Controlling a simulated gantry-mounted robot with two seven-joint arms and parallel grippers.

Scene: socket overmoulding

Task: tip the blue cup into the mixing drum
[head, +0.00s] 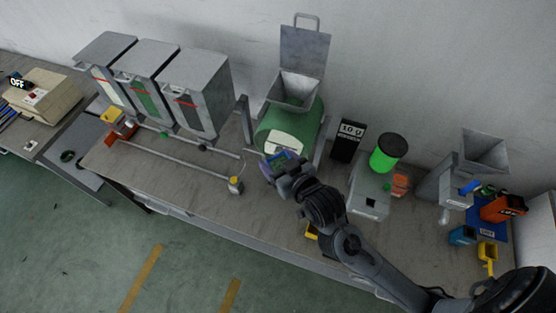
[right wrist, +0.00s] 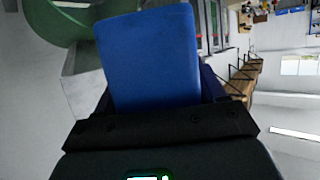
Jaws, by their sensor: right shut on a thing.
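The mixing drum (head: 276,130) is a green cylinder with a grey square hopper (head: 294,90) on top, its lid (head: 304,50) standing open against the wall. My right gripper (head: 282,163) is at the drum's front, below the hopper. It is shut on the blue cup (right wrist: 150,60), which fills the middle of the right wrist view. In the head view the cup is small and mostly hidden by the gripper. Green drum (right wrist: 75,22) shows behind the cup at the upper left of the wrist view. The cup's contents are not visible. My left gripper is not in view.
Three grey bins (head: 195,95) stand left of the drum, with a rail (head: 175,156) before them. A black display reading 100 (head: 348,138) and a green cylinder (head: 388,153) stand to the right.

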